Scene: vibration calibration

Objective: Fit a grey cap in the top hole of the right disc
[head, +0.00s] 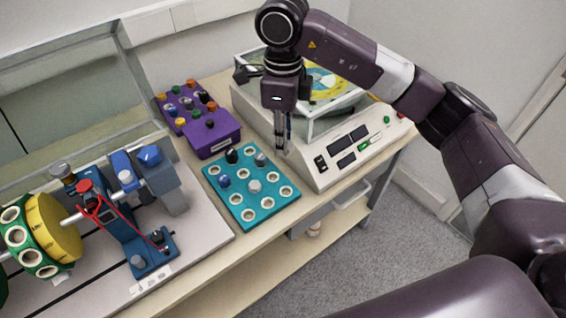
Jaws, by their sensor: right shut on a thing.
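A teal tray (243,212) with white-ringed holes lies on the bench in the middle. It holds grey caps (254,186), (260,158), a black cap (232,155) and a blue cap (224,181); several holes are empty. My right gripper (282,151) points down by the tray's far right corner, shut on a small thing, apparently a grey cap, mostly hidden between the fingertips. At the far left a yellow disc (55,228) sits on the shaft, beside a green disc (22,238) with several white-ringed holes. Their left side is cut off. My left gripper is out of view.
A purple tray (205,138) with coloured caps stands behind the teal one. A cream instrument (345,150) with a clear cover stands right of it. A blue bearing stand (125,215) and a grey-blue block (165,180) flank the shaft. Grey carpet lies in front of the bench.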

